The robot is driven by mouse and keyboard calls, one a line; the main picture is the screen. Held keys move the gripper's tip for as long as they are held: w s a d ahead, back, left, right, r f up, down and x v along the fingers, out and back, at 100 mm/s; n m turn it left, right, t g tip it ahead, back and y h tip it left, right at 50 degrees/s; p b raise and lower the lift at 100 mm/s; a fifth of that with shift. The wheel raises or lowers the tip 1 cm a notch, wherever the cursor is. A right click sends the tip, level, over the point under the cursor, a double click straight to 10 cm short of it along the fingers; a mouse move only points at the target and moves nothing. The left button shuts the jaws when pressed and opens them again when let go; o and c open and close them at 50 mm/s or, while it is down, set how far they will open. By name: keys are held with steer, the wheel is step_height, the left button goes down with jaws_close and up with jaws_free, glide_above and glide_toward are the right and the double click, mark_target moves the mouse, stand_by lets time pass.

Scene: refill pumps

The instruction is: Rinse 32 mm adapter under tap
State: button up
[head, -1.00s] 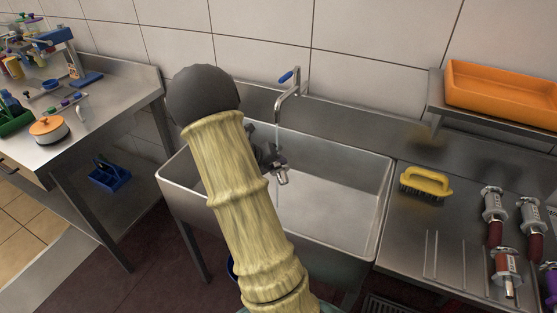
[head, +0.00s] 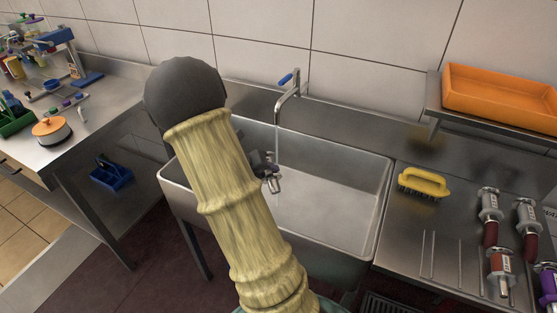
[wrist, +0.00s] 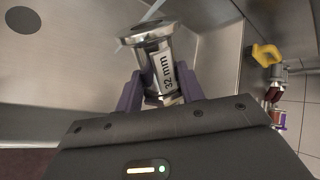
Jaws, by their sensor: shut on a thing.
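The 32 mm adapter (wrist: 162,62) is a shiny metal piece with a flared rim and a white "32 mm" label. My gripper (wrist: 160,95) is shut on it, with a dark purple finger on each side. In the head view the adapter (head: 273,183) is small and held inside the sink, below the tap, and my arm hides part of the gripper. The tap (head: 290,98) has a blue lever, and a thin water stream (head: 277,145) falls from its spout. In the wrist view a pale streak of water meets the adapter's rim; the exact contact is unclear.
The steel sink (head: 340,190) has raised walls around the adapter. On the right drainer are a yellow brush (head: 424,183) and several metal fittings with red parts (head: 490,215). An orange tray (head: 500,95) sits on a shelf. A cluttered side table (head: 110,110) stands left.

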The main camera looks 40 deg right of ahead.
mark_target(266, 176)
steer(key=shift+s+a+r+p, duration=0.15)
steer(key=shift+s+a+r, duration=0.05)
steer(key=shift+a, duration=0.25)
steer(key=shift+s+a+r+p, duration=0.15)
steer(key=shift+a+r, duration=0.05)
steer(key=shift+a, duration=0.25)
steer(key=shift+s+a+r+p, duration=0.15)
steer(key=shift+s+a+r, duration=0.05)
steer(key=shift+a, duration=0.25)
steer(key=shift+w, duration=0.1)
steer(key=w+a+r+n+t+y+p, duration=0.1)
steer(key=w+a+n+t+y+p, duration=0.2)
steer(key=a+n, duration=0.4)
steer(key=w+a+r+n+t+y+p, duration=0.1)
steer(key=w+a+n+t+y+p, duration=0.2)
steer(key=a, duration=1.3)
steer(key=n+t+p, duration=0.1)
steer(key=n+t, duration=0.2)
steer(key=n, duration=0.1)
steer(key=shift+n+y+p, duration=0.3)
steer(key=shift+n, duration=0.1)
steer(key=shift+a, duration=0.15)
